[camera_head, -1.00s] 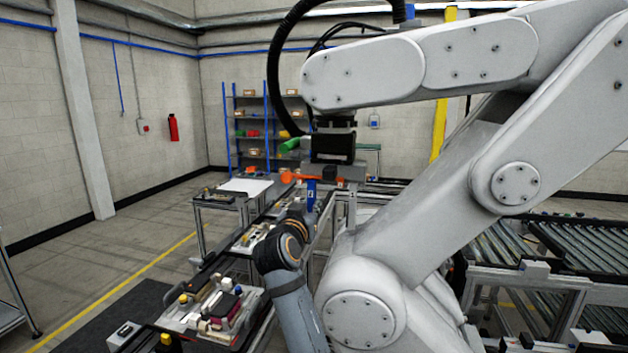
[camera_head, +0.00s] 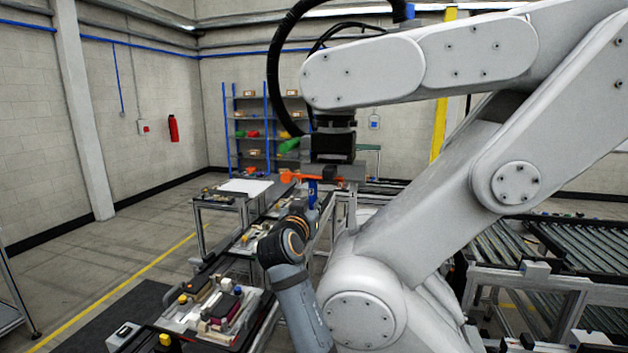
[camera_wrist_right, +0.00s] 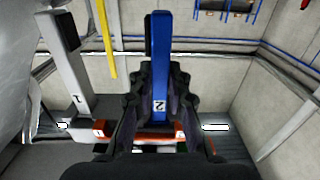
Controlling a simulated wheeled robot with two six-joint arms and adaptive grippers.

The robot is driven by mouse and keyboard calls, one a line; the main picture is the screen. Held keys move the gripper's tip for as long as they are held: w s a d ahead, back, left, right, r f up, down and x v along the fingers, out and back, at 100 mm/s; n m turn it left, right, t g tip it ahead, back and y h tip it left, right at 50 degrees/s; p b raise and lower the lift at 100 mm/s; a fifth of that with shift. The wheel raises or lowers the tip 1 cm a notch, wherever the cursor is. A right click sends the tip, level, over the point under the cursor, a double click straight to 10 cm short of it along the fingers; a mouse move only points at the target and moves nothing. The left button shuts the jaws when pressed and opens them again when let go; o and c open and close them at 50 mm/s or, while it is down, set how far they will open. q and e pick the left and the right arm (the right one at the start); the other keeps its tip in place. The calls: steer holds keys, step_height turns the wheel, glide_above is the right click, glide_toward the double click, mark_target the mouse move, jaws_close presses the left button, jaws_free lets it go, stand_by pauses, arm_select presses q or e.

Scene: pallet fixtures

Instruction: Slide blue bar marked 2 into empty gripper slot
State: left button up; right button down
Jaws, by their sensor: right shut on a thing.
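A blue bar marked 2 (camera_wrist_right: 160,60) is held between the dark fingers of my right gripper (camera_wrist_right: 158,110) in the right wrist view. The head view shows the blue bar (camera_head: 312,188) upright under an orange-red holder (camera_head: 345,173), with my right gripper (camera_head: 302,206) at its lower part. The holder (camera_wrist_right: 130,132) crosses the bottom of the wrist view and carries small white labels. Whether the bar's end is inside the slot is hidden by the fingers. A grey bar marked 1 (camera_wrist_right: 70,80) stands beside the blue one, on the holder's other side. My left gripper is out of view.
A large white industrial arm (camera_head: 420,75) fills the right and carries the holder under a black block (camera_head: 332,146). Fixture trays (camera_head: 190,318) line a conveyor at lower left. A roller conveyor (camera_head: 575,250) stands at right.

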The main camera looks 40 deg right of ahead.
steer(key=shift+w+d, duration=0.2)
steer(key=shift+d, duration=0.1)
steer(key=shift+f, duration=0.15)
stand_by(0.4)
steer(key=c, duration=1.2)
jaws_free()
steer(key=v, duration=0.7)
steer(key=shift+s+a, duration=0.2)
